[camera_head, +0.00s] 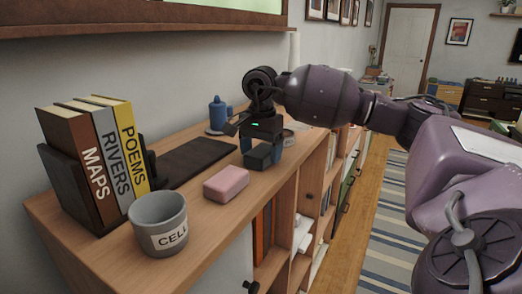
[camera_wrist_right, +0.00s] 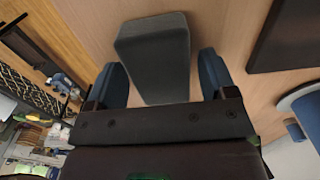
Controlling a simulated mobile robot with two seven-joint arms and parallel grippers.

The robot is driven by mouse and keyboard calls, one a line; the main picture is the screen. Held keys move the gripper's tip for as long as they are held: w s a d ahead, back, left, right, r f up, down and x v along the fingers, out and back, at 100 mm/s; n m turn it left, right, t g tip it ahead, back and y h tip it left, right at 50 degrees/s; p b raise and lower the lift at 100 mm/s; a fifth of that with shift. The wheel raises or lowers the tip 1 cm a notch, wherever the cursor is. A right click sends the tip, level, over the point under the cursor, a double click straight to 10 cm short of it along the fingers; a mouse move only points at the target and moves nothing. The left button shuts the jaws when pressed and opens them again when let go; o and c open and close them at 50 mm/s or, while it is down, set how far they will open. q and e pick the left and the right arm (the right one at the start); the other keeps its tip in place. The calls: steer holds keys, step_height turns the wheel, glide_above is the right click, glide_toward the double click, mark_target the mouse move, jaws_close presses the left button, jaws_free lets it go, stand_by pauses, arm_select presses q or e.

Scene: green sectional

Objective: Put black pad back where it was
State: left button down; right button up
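The black pad (camera_head: 257,157) is a small dark block on the wooden shelf top, beside the pink block (camera_head: 226,183). It also shows in the right wrist view (camera_wrist_right: 155,50), lying on the wood. My right gripper (camera_head: 261,148) points down over it. Its blue fingertips, also in the right wrist view (camera_wrist_right: 163,80), stand on either side of the pad, with narrow gaps. The gripper looks open, and the pad appears to rest on the shelf.
A flat dark mat (camera_head: 192,160) lies behind the pink block. Books (camera_head: 95,155) and a grey cup labelled CELL (camera_head: 159,225) stand at the left. A blue bottle (camera_head: 218,114) stands farther back. The shelf's front edge drops to open compartments (camera_head: 265,230).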

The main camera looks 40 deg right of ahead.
mark_target(261, 150)
steer(key=shift+o, duration=0.2)
steer(key=shift+r, duration=0.15)
step_height(261, 150, up, 12)
stand_by(0.5)
stand_by(0.5)
